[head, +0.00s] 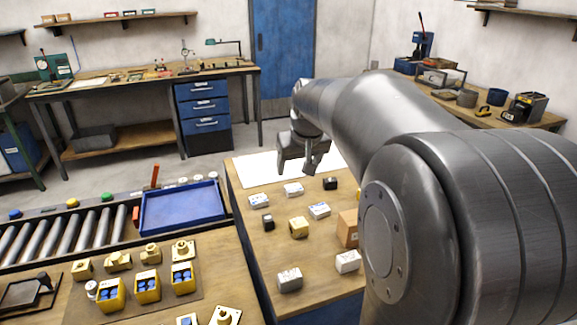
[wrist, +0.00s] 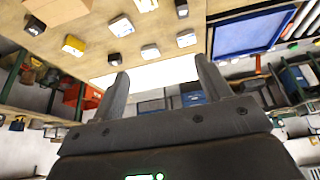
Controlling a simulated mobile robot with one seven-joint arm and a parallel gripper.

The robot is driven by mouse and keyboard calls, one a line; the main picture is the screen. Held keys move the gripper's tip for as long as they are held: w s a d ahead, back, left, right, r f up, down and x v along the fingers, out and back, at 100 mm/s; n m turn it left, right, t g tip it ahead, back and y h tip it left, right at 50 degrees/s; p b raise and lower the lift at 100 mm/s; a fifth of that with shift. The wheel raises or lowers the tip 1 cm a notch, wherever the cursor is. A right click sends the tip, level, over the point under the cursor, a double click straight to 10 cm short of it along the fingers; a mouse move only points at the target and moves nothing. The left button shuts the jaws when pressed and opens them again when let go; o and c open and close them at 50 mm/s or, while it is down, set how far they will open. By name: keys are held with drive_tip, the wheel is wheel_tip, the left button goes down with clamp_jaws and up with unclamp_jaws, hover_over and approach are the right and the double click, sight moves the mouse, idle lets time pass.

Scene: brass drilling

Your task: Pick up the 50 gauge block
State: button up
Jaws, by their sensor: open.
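Several small blocks lie on the wooden bench: white ones with markings (head: 259,201) (head: 293,189) (head: 319,210), plainer white ones (head: 289,280) (head: 347,262), black ones (head: 330,183) (head: 268,222) and a yellow one (head: 298,228). No number is legible, so I cannot tell which is the 50 gauge block. The wrist view shows white blocks (wrist: 187,39) and the yellow block (wrist: 74,45) beyond the fingers. My gripper (head: 297,171) is open and empty, raised above the far part of the bench, apart from the blocks. Its spread fingers show in the wrist view (wrist: 162,72).
A white sheet (head: 257,170) covers the bench's far end. A cardboard box (head: 347,228) stands at the right, partly hidden by my arm. A blue tray (head: 182,207) sits at the left beside a roller conveyor (head: 70,233). Yellow parts and bins (head: 147,288) fill the near-left bench.

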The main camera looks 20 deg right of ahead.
drive_tip(key=w+d+f, duration=0.5)
drive_tip(key=w+d, duration=0.4)
drive_tip(key=w, duration=0.2)
approach(330, 179)
drive_tip(key=shift+m+g, duration=0.3)
drive_tip(key=shift+m, duration=0.1)
drive_tip(key=x, duration=1)
drive_tip(key=shift+w, duration=0.2)
drive_tip(key=c, duration=1.4)
